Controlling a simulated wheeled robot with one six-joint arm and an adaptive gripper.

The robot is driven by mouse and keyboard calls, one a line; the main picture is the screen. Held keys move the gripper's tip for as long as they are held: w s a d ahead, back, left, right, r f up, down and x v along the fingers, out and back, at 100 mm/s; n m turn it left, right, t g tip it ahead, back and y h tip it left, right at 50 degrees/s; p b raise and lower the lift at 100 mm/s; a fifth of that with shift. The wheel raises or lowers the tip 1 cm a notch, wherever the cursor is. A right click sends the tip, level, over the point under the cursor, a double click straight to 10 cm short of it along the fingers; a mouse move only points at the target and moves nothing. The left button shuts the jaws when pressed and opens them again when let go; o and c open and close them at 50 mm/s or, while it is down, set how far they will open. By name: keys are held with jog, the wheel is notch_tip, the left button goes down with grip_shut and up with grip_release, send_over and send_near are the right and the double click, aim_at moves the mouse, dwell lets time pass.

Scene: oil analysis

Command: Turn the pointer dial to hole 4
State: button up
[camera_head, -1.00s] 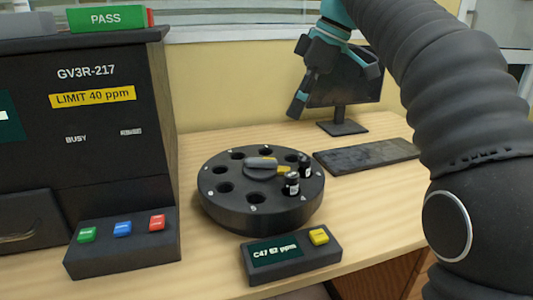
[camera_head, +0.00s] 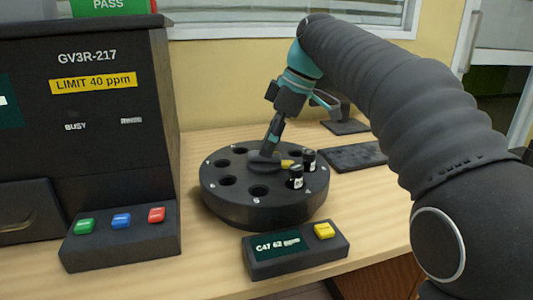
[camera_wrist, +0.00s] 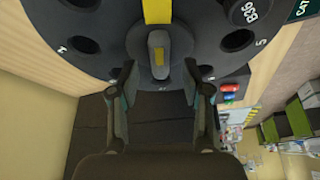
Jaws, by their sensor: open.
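The round black carousel (camera_head: 240,210) stands on the table, with numbered holes around its top. Its pointer dial (camera_head: 264,162) is at the centre, a grey knob with a yellow tip facing right, toward the side with the two black vials. One vial (camera_head: 296,177) is near the front right, the other (camera_head: 309,160) behind it. My gripper (camera_head: 270,148) is above the dial, pointing down. In the wrist view my open gripper (camera_wrist: 159,70) has one finger on each side of the grey end of the dial (camera_wrist: 158,48). I cannot tell whether they touch it.
The black analyser (camera_head: 95,95) with its button panel (camera_head: 120,240) stands at the left. A keyboard (camera_head: 352,157) and a monitor, mostly hidden by my arm, are behind right.

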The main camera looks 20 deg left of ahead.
jog(key=shift+x, duration=1)
grip_shut()
jog(key=shift+m, duration=0.4)
jog(key=m+t, duration=0.1)
jog(key=m, duration=0.2)
jog(key=shift+s+m+t, duration=0.15)
jog(key=shift+m+t, duration=0.15)
jog(key=shift+t, duration=0.1)
jog(key=shift+m+t+h+p, duration=0.5)
jog(key=shift+m+t+p, duration=0.25)
jog(key=shift+m, duration=1.45)
